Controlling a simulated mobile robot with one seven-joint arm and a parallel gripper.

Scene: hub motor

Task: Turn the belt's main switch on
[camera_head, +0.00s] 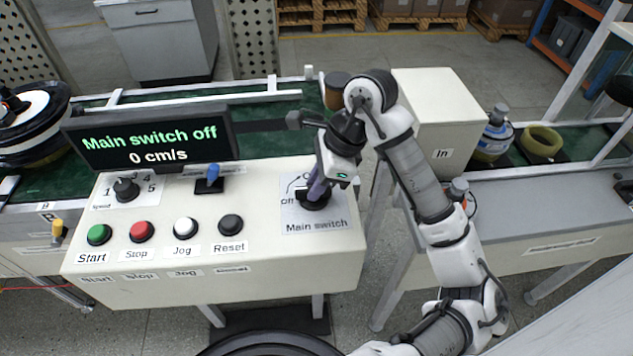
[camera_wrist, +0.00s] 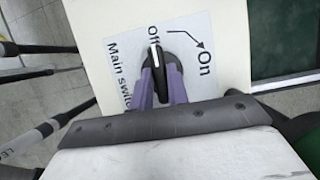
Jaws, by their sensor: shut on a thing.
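The main switch is a black rotary knob with a white pointer line, on a white label plate (camera_head: 330,222) at the right end of the control panel (camera_head: 215,270). In the wrist view the knob (camera_wrist: 155,62) points at "Off", and an arrow leads from there to "On" on the right. My gripper (camera_head: 317,190) reaches down onto the knob. Its purple fingers (camera_wrist: 163,88) are shut on the knob, one on each side. The display (camera_head: 150,138) reads "Main switch off" and "0 cm/s".
The panel also carries a speed dial (camera_head: 126,190), a blue-topped lever (camera_head: 211,178), and green (camera_head: 98,234), red (camera_head: 142,231), white (camera_head: 186,228) and black (camera_head: 231,225) buttons. A cream box marked "In" (camera_head: 440,115) stands right of my gripper. The green belt (camera_head: 265,145) runs behind.

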